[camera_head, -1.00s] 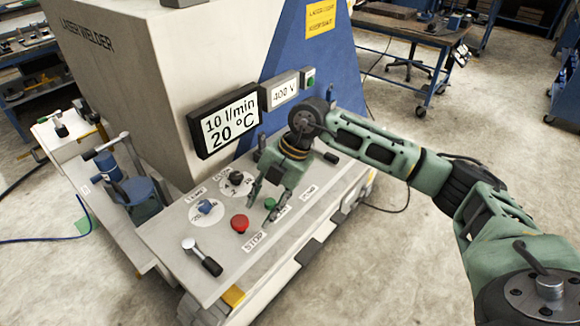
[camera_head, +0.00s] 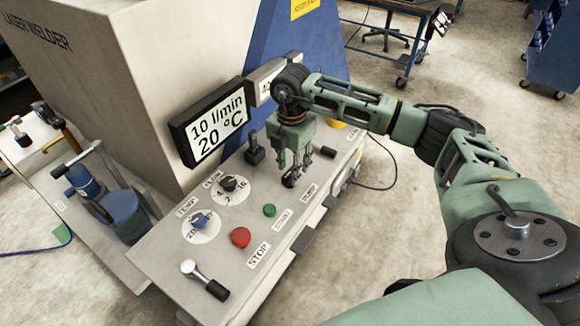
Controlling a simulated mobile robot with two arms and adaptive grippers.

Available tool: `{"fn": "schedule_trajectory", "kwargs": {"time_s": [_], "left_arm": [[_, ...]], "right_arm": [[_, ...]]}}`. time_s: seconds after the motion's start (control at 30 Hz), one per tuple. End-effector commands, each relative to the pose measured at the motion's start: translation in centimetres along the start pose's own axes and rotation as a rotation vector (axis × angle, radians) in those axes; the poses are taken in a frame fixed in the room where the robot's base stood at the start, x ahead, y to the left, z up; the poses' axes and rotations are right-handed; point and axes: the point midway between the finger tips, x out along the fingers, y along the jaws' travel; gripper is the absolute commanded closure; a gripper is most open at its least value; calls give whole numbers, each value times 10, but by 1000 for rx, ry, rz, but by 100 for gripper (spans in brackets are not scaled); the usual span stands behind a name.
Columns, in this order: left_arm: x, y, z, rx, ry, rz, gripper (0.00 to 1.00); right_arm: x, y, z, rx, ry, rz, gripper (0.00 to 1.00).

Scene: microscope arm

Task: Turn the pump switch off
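My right gripper (camera_head: 294,158) hangs fingers-down over the right half of the grey control panel (camera_head: 168,250). Its fingers are apart. A small black switch (camera_head: 291,179) shows just under the fingertips, beside the label that seems to read PUMP (camera_head: 310,190). The gripper partly covers this switch, and I cannot tell if they touch or which way the switch is set. My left gripper is not in view.
A green button (camera_head: 269,210) and a red STOP button (camera_head: 240,237) sit left of the switch. Two dials (camera_head: 201,221) (camera_head: 228,184), a black-handled lever (camera_head: 205,280) and another black handle (camera_head: 254,150) are on the panel. A display (camera_head: 215,124) reads 10 l/min, 20 °C.

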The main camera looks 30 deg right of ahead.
Motion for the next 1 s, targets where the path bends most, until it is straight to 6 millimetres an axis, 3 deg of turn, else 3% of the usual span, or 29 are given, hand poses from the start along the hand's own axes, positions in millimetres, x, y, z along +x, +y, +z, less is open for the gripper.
{"fn": "schedule_trajectory", "kwargs": {"time_s": [0.13,0.4,0.5,0.9,1.0], "left_arm": [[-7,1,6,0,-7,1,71],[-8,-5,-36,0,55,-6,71],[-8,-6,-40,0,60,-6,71],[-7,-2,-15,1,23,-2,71],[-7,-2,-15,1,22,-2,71]], "right_arm": [[17,0,0,0,1,0,64],[26,1,0,-1,0,2,64],[26,1,0,-1,0,2,64],[25,1,0,-1,1,2,98],[25,1,0,-1,1,2,100]]}}
